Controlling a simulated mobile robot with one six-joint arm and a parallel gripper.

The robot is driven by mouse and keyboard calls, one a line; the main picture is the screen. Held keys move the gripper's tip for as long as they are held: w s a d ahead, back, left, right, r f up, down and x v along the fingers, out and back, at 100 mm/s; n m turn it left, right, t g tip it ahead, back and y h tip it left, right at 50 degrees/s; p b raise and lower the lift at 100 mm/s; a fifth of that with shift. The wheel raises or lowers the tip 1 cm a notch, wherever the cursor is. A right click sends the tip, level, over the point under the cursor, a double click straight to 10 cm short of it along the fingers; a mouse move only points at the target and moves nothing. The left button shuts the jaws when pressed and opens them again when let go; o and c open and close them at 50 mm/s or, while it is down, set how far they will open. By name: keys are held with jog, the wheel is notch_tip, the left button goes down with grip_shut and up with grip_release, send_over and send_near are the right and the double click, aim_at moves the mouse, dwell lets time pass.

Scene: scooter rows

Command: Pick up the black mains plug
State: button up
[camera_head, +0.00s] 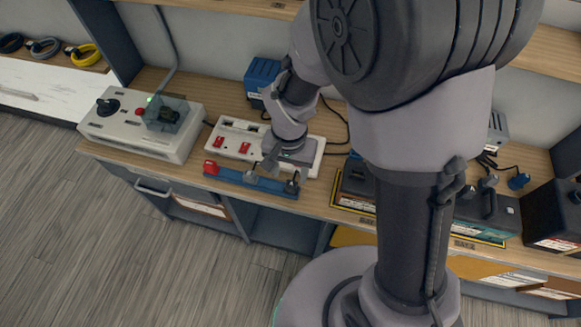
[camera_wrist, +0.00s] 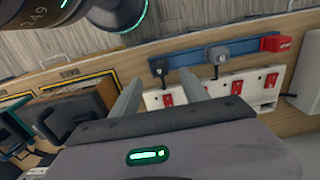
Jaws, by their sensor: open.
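The black mains plug (camera_head: 292,187) stands at the right end of a blue rail (camera_head: 232,178) along the front of the bench. In the wrist view the black plug (camera_wrist: 159,67) is at the left end of the rail, with its cord hanging below. A grey plug (camera_wrist: 217,54) and a red plug (camera_wrist: 275,43) sit on the same rail. My gripper (camera_head: 285,168) is open and empty, just behind the black plug over the white socket strip's edge. In the wrist view the black plug shows beyond the gap between my fingers (camera_wrist: 160,84), apart from them.
The white socket strip (camera_head: 236,136) with red switches lies behind the rail. Dark cases in a yellow-edged area (camera_wrist: 86,110) stand beside the rail. The floor in front is clear.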

aim_at(291, 184)
jog(key=f+b, duration=0.1)
jog(key=f, duration=0.3)
jog(key=f+b, duration=0.2)
jog(key=f, duration=0.2)
jog(key=shift+w+d, duration=0.2)
jog(key=shift+r, duration=0.1)
jog(key=shift+c, duration=1.1)
grip_shut()
